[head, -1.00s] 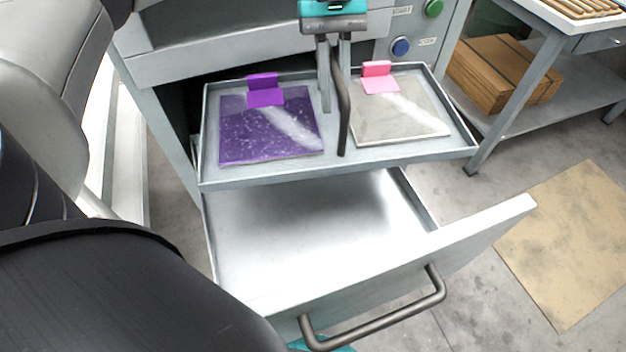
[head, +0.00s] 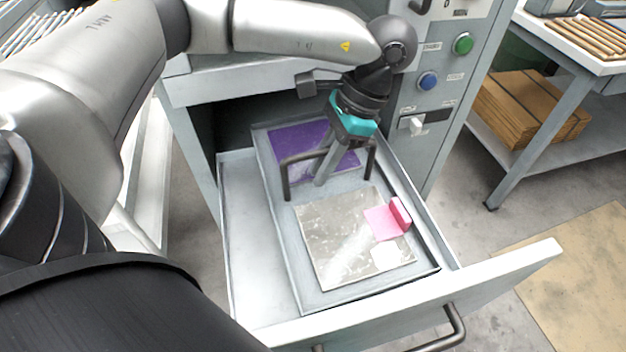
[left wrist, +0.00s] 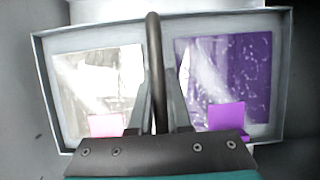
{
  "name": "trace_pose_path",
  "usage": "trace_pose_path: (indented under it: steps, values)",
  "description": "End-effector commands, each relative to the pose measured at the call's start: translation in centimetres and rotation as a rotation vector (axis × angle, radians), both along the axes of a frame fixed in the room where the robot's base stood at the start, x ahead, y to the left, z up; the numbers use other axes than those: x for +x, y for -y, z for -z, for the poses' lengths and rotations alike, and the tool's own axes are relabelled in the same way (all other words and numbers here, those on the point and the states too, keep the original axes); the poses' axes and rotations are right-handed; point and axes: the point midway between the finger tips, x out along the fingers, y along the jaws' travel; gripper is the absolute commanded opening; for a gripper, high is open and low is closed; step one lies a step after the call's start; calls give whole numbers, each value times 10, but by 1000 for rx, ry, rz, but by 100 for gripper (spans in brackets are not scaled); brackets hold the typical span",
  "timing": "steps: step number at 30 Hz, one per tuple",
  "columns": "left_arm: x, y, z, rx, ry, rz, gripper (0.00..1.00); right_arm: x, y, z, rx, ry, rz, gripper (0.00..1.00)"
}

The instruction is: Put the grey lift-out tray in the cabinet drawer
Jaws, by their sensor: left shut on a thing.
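The grey lift-out tray (head: 283,222) is over the open cabinet drawer (head: 240,245), its long side running from the cabinet to the drawer front. It looks inside the drawer walls; I cannot tell if it touches the drawer floor. My left gripper (head: 322,178) is shut on the tray's dark hoop handle (head: 287,180), which crosses between the fingers in the left wrist view (left wrist: 156,70). The tray carries a purple plate (head: 290,147), partly hidden by the gripper, and a grey plate (head: 335,235) with a pink tab (head: 385,222). My right gripper is not in view.
The drawer front (head: 500,272) with its bar handle (head: 455,330) stands out towards me. Bare drawer floor shows left of the tray. The cabinet's button panel (head: 445,75) rises behind right. A workbench (head: 575,70) with cardboard below stands at right.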

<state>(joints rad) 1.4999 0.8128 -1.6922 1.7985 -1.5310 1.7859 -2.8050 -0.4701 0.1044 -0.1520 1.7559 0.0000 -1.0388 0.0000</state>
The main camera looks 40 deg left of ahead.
Motion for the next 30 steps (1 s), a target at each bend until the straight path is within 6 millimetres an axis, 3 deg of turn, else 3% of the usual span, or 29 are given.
trace_pose_path:
  steps: [4, 12, 20, 30]
  values:
    - [-1, 4, 10, 0, -1, 48, 0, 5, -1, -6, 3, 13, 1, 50]
    - [-1, 4, 49, 0, -1, 45, 0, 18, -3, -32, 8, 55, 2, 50]
    - [-1, 4, 64, 0, -1, 43, 0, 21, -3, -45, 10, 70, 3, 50]
    - [-1, 4, 98, -1, 1, 42, 0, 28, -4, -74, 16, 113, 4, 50]
